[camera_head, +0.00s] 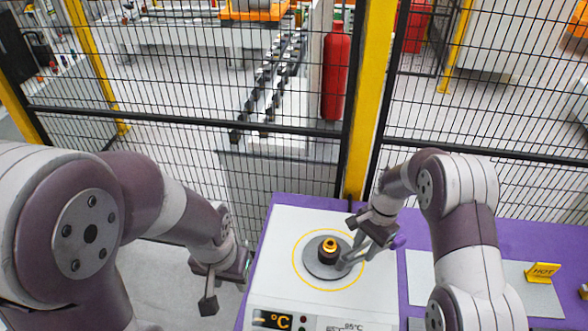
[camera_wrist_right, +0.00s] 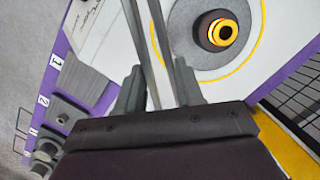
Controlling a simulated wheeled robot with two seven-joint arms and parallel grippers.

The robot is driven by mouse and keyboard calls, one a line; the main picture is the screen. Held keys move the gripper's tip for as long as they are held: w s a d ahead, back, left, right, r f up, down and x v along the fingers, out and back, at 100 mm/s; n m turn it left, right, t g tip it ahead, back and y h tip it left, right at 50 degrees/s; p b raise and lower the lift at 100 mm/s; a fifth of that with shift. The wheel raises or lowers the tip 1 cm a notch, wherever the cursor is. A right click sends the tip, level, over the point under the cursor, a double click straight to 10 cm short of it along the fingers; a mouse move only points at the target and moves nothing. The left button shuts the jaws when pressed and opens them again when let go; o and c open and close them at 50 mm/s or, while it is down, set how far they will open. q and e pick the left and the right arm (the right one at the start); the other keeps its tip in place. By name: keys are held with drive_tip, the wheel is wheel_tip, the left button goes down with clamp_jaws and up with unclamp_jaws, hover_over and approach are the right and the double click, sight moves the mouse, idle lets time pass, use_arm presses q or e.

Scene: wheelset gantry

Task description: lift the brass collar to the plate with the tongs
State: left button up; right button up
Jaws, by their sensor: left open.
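The brass collar (camera_head: 330,244) is a gold ring that shows at the top of a dark round body. That body stands on a grey round plate (camera_head: 313,266) inside a yellow circle. The collar also shows in the right wrist view (camera_wrist_right: 223,33). My right gripper (camera_head: 374,232) is right of the plate, shut on the grey tongs (camera_head: 354,257). Their two long arms run forward between the fingers in the wrist view (camera_wrist_right: 163,50). The tongs reach beside the dark body; I cannot tell whether they touch it. My left gripper (camera_head: 228,283) is open and empty, left of the heater.
The white heater panel (camera_head: 283,283) has a °C display (camera_head: 272,320) at its front. A yellow HOT sign (camera_head: 542,272) stands on the purple bench (camera_head: 473,236) at right. Grey holders (camera_wrist_right: 88,80) by numbered labels show in the wrist view. A mesh fence (camera_head: 180,150) closes the back.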

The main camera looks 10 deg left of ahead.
use_arm(q)
wheel_tip(320, 180, up, 9)
drive_tip(key=p, duration=0.7)
use_arm(e)
drive_tip(key=w+a+r+m+t+y, duration=0.2)
drive_tip(key=a+r+m+y, duration=0.3)
drive_tip(key=a+r, duration=1)
drive_tip(key=w+a+m, duration=0.1)
drive_tip(key=a+m, duration=0.2)
drive_tip(key=shift+a+m, duration=0.3)
drive_tip(key=shift+m, duration=0.1)
use_arm(q)
drive_tip(key=shift+r, duration=0.1)
use_arm(e)
drive_tip(key=shift+w+r, duration=0.1)
use_arm(q)
wheel_tip(320, 180, down, 8)
drive_tip(key=b, duration=0.7)
drive_tip(key=shift+r, duration=0.2)
use_arm(e)
wheel_tip(320, 180, down, 10)
